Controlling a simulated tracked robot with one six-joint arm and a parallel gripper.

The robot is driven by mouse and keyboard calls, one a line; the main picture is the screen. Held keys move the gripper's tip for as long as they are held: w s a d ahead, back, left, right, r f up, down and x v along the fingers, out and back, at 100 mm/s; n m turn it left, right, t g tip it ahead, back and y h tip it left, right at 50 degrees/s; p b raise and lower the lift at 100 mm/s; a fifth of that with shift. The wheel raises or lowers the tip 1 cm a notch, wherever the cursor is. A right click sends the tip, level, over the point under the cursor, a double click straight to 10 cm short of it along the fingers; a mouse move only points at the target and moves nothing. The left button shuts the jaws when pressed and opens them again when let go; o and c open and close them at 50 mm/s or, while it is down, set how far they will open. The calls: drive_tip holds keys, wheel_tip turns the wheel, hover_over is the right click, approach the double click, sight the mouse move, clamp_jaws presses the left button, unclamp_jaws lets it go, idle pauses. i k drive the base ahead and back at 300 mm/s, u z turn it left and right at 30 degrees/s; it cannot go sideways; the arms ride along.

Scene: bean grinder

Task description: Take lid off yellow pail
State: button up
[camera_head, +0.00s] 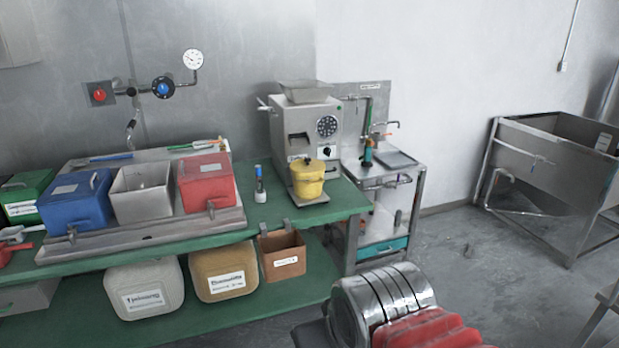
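The yellow pail (308,187) stands upright on a small tray at the foot of the grey grinder, on the green bench. Its yellow lid (309,167) appears seated on top, with a small raised part that is hard to make out. At the bottom right, a ribbed metal cylinder with red pieces appears to be part of my arm, well apart from the pail and nearer the camera. I cannot make out fingertips or an opening there, and nothing held can be seen.
The grinder (306,125) rises directly behind the pail. A marker-like bottle (260,186) stands to its left, then red (206,183), silver (141,192) and blue (76,207) bins. A steel sink stand (384,179) is to the right. Open floor lies beyond it.

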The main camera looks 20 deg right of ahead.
sight(307, 165)
drive_tip(key=z, duration=0.4)
drive_tip(key=i, duration=1.45)
drive_tip(key=u, duration=0.45)
drive_tip(key=i, duration=0.85)
drive_tip(key=u, duration=0.55)
